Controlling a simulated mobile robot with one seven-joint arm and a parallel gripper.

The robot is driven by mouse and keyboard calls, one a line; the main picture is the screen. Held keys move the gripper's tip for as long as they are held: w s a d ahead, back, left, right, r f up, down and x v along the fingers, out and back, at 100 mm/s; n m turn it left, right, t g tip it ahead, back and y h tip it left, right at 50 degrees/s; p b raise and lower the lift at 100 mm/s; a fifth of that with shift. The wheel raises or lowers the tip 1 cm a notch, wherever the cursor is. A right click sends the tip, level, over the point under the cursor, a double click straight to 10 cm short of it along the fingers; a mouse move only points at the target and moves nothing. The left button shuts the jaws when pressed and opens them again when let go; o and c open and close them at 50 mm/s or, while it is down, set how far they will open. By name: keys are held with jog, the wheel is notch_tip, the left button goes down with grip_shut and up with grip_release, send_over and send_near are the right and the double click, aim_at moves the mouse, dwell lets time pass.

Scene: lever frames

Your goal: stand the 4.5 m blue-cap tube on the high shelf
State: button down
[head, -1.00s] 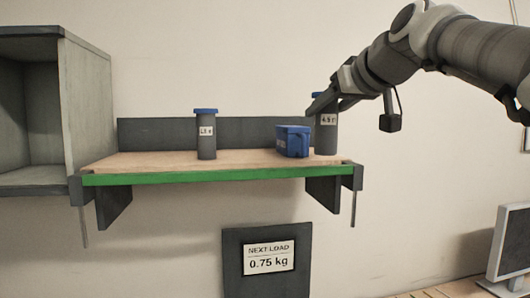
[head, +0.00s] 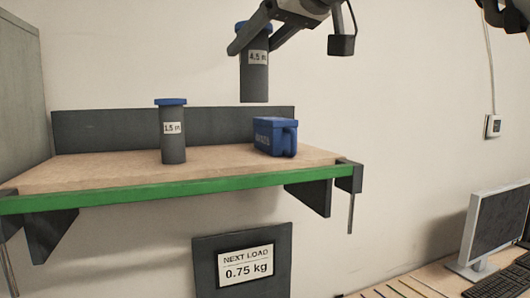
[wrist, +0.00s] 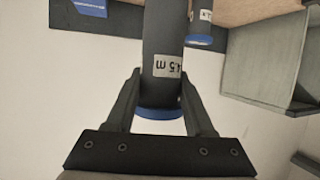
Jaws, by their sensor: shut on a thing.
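The dark grey 4.5 m tube (head: 255,82) with a blue cap is upright in the air in the head view. Its bottom end is clear of the high shelf (head: 90,174), above the blue box and near the top of the back board. My gripper (head: 253,34) is shut on it near the cap, which is partly hidden by a finger. In the wrist view the tube (wrist: 163,40) appears upside down between both fingers (wrist: 160,82), its 4.5 m label readable.
A second blue-capped tube (head: 173,143), labelled 1.5 m, stands left on the shelf. A blue box (head: 275,136) sits right of it. The back board (head: 100,132) runs behind them. A grey cabinet (head: 20,110) borders the left. Bare shelf lies between tube and box.

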jog(key=shift+w+a+f+p, duration=0.25)
jog(key=shift+w+a+f, duration=0.8)
jog(key=shift+w+f, duration=0.7)
jog(key=shift+w+a+f+p, duration=0.3)
jog(key=shift+w+a+f, duration=0.7)
jog(key=shift+w+f, duration=0.7)
jog(key=shift+w+a+f+p, duration=0.25)
jog(key=shift+w+a+f, duration=0.8)
jog(key=shift+w+f, duration=0.65)
jog(key=shift+s+f, duration=0.25)
jog(key=shift+f, duration=0.05)
jog(key=shift+f, duration=0.1)
jog(key=shift+c, duration=1.4)
grip_release()
